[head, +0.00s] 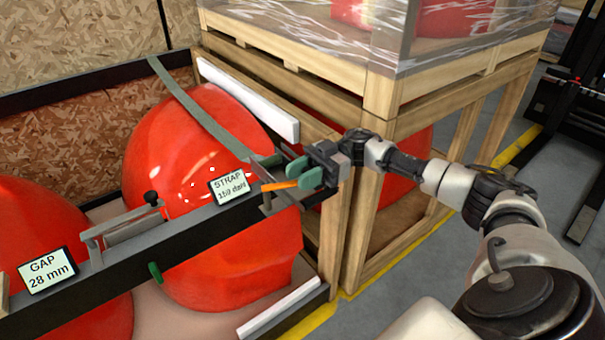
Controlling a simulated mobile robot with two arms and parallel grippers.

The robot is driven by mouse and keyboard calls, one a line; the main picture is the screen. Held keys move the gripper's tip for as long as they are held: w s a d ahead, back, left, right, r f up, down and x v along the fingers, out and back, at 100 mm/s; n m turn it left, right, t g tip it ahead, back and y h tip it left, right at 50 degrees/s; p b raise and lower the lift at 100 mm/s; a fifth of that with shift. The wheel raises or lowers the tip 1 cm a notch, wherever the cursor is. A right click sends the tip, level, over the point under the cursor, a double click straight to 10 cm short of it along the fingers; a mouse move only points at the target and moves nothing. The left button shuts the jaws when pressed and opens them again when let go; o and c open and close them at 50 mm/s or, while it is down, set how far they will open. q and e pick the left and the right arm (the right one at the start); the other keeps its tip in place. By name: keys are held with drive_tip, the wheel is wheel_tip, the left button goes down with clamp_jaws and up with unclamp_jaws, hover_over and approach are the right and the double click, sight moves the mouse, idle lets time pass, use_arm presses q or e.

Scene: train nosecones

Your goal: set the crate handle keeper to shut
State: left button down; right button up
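A ratchet-like metal fitting with an orange lever (279,185) sits on the dark crate beam at the end of a grey strap (205,115), beside the STRAP label (229,187). My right gripper (302,172) reaches in from the right, its green fingers at the lever's right end. Whether they touch or hold the lever I cannot tell. A grey bracket (130,225) with a black knob (151,197) sits further left on the beam, with a green tab (155,272) below. Which part is the keeper is not clear. My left gripper is out of view.
Red nosecones (205,145) stand behind and below the dark beam (200,232). A GAP label (48,270) is at the left. A wooden crate frame (385,125) with a wrapped load stands close behind my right gripper.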

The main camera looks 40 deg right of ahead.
drive_tip(key=o, duration=0.3)
drive_tip(key=shift+d, duration=0.1)
drive_tip(key=shift+d+b, duration=1.35)
drive_tip(key=shift+d, duration=3.9)
